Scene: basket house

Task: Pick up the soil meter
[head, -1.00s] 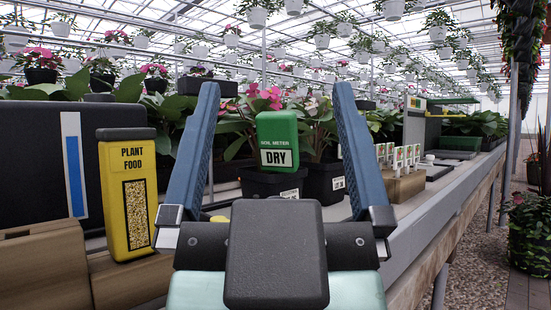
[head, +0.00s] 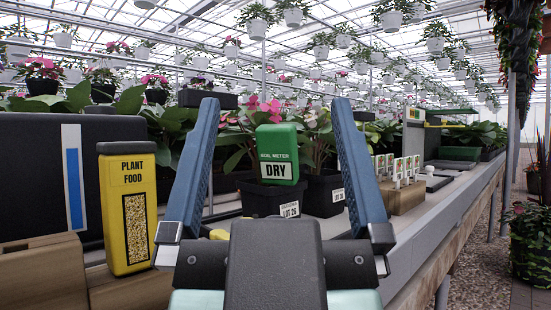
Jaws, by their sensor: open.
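The soil meter (head: 278,153) is a green block with a white label reading DRY. It stands upright, tilted slightly, at a dark plant pot (head: 273,198) with a lot label, and its lower end is hidden. My gripper (head: 273,105) is open, its two blue fingers spread wide on either side of the meter in the picture. Nothing is between the fingers in contact that I can see, and the meter appears beyond them. How far ahead the meter is, I cannot tell exactly.
A yellow plant food box (head: 127,213) stands close to the left finger, beside a large dark panel (head: 30,160). A wooden block with white tags (head: 401,197) sits right of the pots on the bench. Pink-flowered plants crowd behind the meter.

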